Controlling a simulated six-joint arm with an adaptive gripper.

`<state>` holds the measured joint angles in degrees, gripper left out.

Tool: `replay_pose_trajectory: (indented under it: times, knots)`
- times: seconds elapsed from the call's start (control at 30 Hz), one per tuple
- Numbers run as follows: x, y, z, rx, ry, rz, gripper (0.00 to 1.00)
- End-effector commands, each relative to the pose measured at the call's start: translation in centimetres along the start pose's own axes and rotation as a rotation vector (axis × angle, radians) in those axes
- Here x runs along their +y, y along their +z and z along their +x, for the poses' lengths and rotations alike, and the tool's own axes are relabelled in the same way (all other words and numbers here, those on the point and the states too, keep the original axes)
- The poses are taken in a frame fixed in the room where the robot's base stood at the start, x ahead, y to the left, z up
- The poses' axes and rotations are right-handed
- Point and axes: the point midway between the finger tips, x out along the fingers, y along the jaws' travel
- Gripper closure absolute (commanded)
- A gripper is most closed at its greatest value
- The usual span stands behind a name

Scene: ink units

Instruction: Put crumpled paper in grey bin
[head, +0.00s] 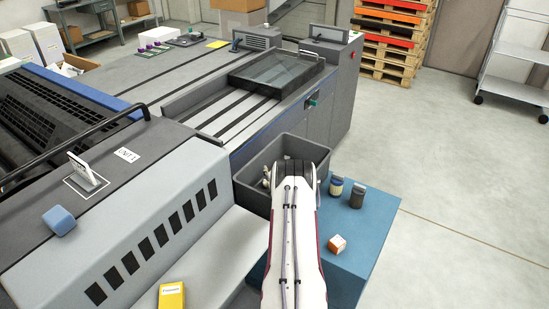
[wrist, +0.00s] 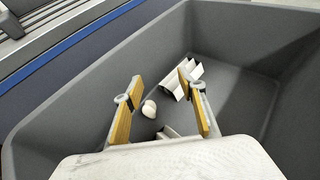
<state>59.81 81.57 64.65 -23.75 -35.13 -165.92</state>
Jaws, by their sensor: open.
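The grey bin (head: 318,152) stands on a blue stand beside the machine. In the wrist view its walls (wrist: 65,100) surround the view of its floor. My gripper (wrist: 160,85) is open over the inside of the bin, its two yellow-padded fingers apart with nothing held between them. A small crumpled white paper piece (wrist: 149,109) lies on the bin floor, seen between the fingers. A folded white paper (wrist: 190,78) lies near the right fingertip, partly hidden by it. More white paper shows low between the fingers. In the head view my arm hides part of the bin.

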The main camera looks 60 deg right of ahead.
Motion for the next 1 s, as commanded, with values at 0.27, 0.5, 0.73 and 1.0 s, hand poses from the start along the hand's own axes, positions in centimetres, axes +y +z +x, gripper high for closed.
replay_pose_trajectory:
  times: [0.27, 0.5, 0.73, 1.0]
  knots:
    - [0.0, 3.2, -1.2, -0.005, 0.0, 0.0, 0.6]
    - [0.0, 5.2, -2.0, -0.004, 0.0, 0.0, 0.6]
    - [0.0, 5.9, -2.4, -0.003, 0.001, -0.001, 0.6]
    - [0.0, 6.0, -2.4, -0.003, 0.001, 0.0, 0.6]
